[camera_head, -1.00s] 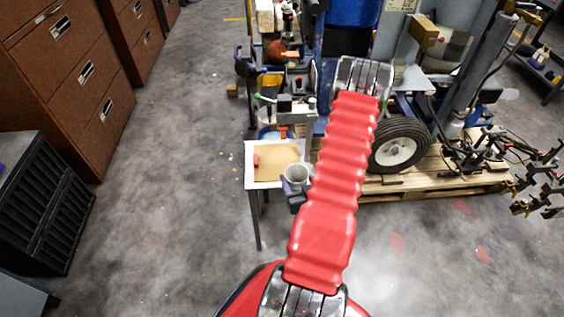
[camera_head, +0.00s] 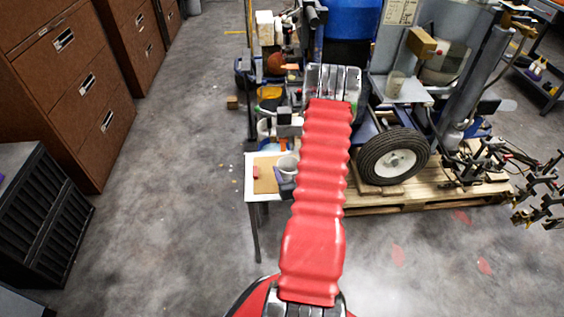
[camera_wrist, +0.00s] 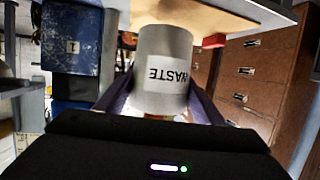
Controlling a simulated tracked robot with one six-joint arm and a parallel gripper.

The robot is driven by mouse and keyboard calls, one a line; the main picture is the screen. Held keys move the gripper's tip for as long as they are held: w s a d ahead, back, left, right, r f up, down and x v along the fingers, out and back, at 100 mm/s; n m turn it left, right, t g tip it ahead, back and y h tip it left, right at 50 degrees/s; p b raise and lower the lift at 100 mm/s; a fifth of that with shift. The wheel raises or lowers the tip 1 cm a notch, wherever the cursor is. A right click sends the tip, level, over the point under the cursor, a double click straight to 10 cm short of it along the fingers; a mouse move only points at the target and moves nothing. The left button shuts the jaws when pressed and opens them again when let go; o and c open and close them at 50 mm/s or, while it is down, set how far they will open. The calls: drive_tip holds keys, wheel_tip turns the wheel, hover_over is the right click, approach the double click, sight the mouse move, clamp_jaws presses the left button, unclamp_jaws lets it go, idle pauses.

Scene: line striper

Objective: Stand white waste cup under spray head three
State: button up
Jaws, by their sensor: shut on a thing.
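The white waste cup (camera_head: 287,166) is in my gripper (camera_head: 288,188), at the right part of a small table in the head view. In the wrist view the cup (camera_wrist: 163,62) is large, with a WASTE label that reads upside down. The purple fingers of my gripper (camera_wrist: 162,90) are shut on its two sides. In the head view its open mouth faces up, and my arm hides part of its right side. I cannot tell whether its base touches anything. I cannot make out spray head three; a machine part (camera_head: 289,122) stands behind the table, partly hidden by my arm.
The small table (camera_head: 252,188) has a tan sheet (camera_head: 266,180) and a small red block (camera_head: 256,172) on it. A blue box marked 1 (camera_wrist: 72,48) shows in the wrist view. A wheeled machine on a pallet (camera_head: 400,203) stands right; open floor (camera_head: 170,200) lies left.

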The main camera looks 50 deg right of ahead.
sight(285, 160)
drive_tip(key=w+d, duration=0.4)
drive_tip(key=w, duration=0.1)
drive_tip(key=shift+w+d, duration=0.1)
drive_tip(key=shift+w, duration=0.2)
drive_tip(key=shift+w+d+f, duration=0.15)
drive_tip(key=shift+w+f, duration=0.05)
drive_tip(key=shift+f, duration=0.7)
drive_tip(key=shift+w+d+f, duration=0.15)
drive_tip(key=shift+f, duration=0.7)
drive_tip(key=o, duration=1.1)
drive_tip(key=shift+f, duration=0.1)
